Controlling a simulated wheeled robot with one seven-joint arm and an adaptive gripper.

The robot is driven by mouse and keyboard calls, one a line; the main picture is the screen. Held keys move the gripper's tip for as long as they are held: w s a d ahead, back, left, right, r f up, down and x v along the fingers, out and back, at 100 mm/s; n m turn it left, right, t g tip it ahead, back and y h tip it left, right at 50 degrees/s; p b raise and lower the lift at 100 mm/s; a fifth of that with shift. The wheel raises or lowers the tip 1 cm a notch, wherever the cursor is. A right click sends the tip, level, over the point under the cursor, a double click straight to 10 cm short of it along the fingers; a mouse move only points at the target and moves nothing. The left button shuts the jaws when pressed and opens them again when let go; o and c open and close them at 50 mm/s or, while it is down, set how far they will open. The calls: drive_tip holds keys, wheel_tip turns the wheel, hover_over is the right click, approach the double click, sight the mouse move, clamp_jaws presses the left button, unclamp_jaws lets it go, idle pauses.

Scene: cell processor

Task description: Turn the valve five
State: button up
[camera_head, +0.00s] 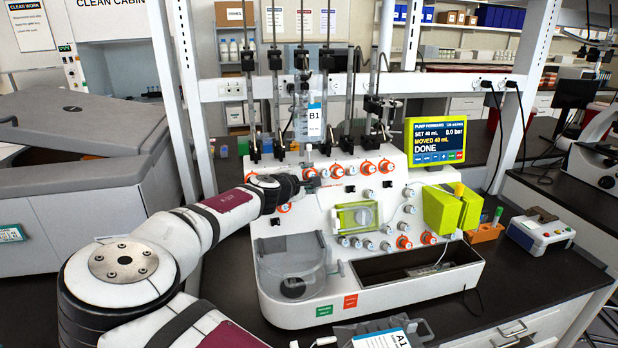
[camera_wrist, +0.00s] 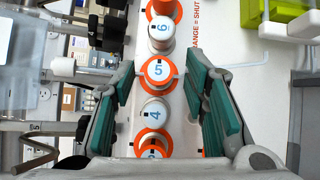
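Valve five (camera_wrist: 158,71) shows in the wrist view as a white round cap marked 5 with an orange ring around it. My gripper (camera_wrist: 160,67) is open, with one teal-padded finger on each side of valve five. Gaps show between the pads and the knob, so neither finger appears to touch it. In the head view my gripper (camera_head: 312,183) is at the upper row of valves on the white machine (camera_head: 300,222). There it is too small to tell which knob is valve five.
Valve four (camera_wrist: 153,113) and valve six (camera_wrist: 161,29) sit close on either side, without the same orange ring. A lime screen (camera_head: 436,142) reads DONE. Vertical rods and a bottle labelled B1 (camera_head: 314,122) stand behind the valve row. Panel lettering reads "ORANGE = SHUT".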

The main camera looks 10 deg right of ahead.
drive_tip(key=v, duration=1.2)
